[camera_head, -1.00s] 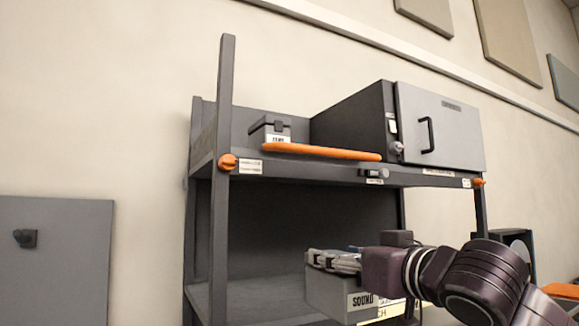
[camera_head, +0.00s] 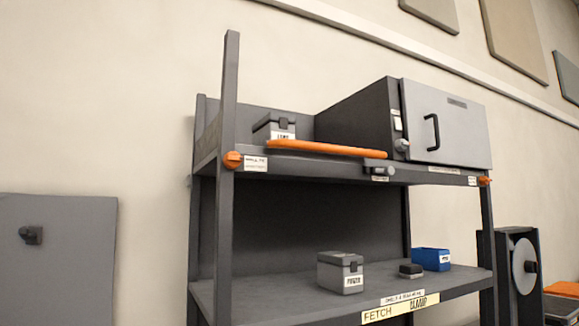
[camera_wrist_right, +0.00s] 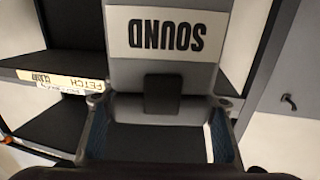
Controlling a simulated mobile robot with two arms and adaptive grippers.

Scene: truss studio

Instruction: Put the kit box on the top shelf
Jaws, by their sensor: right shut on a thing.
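In the right wrist view a grey kit box (camera_wrist_right: 200,80) with a white label reading SOUND, upside down in the picture, fills the middle. My right gripper (camera_wrist_right: 162,103) is shut on this box, one finger on each side. Neither the box nor my right arm shows in the head view. The top shelf (camera_head: 411,180) is the upper deck of a dark rack. An orange bar (camera_head: 325,149) lies along part of its front edge. My left gripper is in neither view.
On the top shelf stand a small labelled grey box (camera_head: 275,126) behind the bar and a large cabinet (camera_head: 455,130) with a shut door at right. The lower shelf (camera_head: 270,298) holds a grey box (camera_head: 340,272), a small black block (camera_head: 411,270) and a blue bin (camera_head: 431,259).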

